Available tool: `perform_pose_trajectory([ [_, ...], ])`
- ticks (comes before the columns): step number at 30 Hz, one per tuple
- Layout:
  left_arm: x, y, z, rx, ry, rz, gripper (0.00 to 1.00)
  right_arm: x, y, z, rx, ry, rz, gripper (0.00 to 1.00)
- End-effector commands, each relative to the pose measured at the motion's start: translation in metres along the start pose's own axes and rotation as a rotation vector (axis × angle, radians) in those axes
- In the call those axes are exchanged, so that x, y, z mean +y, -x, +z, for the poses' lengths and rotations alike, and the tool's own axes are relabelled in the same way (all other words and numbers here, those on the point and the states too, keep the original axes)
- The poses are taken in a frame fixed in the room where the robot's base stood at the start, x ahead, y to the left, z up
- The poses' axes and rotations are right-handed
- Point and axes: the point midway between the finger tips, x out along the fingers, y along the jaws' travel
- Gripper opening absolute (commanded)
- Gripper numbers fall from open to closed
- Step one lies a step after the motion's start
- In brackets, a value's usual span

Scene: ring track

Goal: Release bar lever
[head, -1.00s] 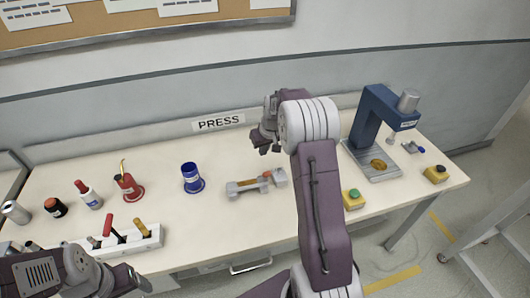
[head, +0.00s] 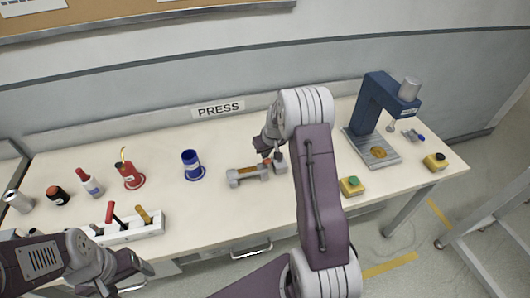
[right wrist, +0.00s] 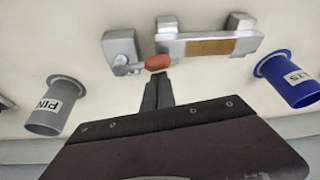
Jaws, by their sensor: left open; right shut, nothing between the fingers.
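The bar fixture (head: 233,177) is a grey clamp holding a brown bar, on the bench left of my right arm. In the right wrist view the clamp (right wrist: 240,43) lies beside a grey lever block (right wrist: 119,46). The lever's red knob (right wrist: 158,62) points toward the clamp. My right gripper (right wrist: 157,82) is shut and empty, its fingertips just short of the knob; I cannot tell if they touch. In the head view my right gripper (head: 265,152) is partly hidden by its wrist. My left gripper (head: 146,268) is open and empty at the bench's front left.
A blue cup (head: 191,163) stands left of the fixture. A grey cup (right wrist: 52,110) shows in the right wrist view. A tool rack (head: 140,228) and bottles are at left.

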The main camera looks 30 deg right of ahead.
Motion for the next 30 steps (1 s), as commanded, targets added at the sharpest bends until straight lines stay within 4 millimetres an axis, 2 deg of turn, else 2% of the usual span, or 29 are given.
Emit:
perform_pose_trajectory([
  [19,-0.001,-0.023,0.002,0.000,0.000,0.000,0.75,-0.001,0.000,0.007,0.000,0.107,-0.040,0.00],
  [30,-0.001,-0.064,0.007,0.000,0.000,0.000,0.75,-0.002,0.001,0.021,0.003,0.336,-0.124,0.00],
])
